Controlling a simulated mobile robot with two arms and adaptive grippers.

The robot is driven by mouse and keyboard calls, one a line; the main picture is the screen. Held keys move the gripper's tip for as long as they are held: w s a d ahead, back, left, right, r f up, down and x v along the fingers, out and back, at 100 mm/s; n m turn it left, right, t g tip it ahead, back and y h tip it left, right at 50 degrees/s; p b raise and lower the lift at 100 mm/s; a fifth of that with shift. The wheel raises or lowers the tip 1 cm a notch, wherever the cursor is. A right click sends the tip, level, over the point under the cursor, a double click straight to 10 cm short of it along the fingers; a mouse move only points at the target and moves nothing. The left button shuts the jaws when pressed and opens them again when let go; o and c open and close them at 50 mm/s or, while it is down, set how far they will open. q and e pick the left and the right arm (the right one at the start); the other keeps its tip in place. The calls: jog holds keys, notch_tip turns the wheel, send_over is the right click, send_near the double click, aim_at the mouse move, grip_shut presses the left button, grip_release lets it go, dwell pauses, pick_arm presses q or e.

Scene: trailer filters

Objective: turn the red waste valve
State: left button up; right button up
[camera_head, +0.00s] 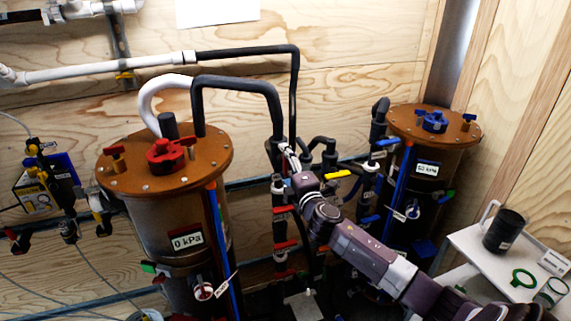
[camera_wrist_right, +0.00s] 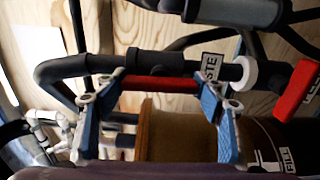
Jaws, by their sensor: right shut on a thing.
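The red waste valve shows in the right wrist view as a red handle (camera_wrist_right: 160,83) on a dark pipe, beside a white tag ending in "STE" (camera_wrist_right: 212,66). My right gripper (camera_wrist_right: 157,88) has one blue finger at each end of this handle and is shut on it. In the head view my right arm reaches in from the lower right, and its gripper (camera_head: 293,160) is at the dark pipes between the two filters. The gripper and pipes hide the handle there. My left gripper is in neither view.
A filter tank with a copper lid (camera_head: 205,140) and "0 kPa" label stands left. Another tank (camera_head: 405,128) stands behind right. Red-handled valves (camera_head: 285,245) line a pipe below my gripper. A white shelf (camera_head: 480,250) at right holds a black mug (camera_head: 503,232) and green rings.

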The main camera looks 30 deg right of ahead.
jog(key=o, duration=1.2)
jog(key=shift+c, duration=0.2)
jog(key=v, duration=1.2)
jog(key=shift+f, duration=0.1)
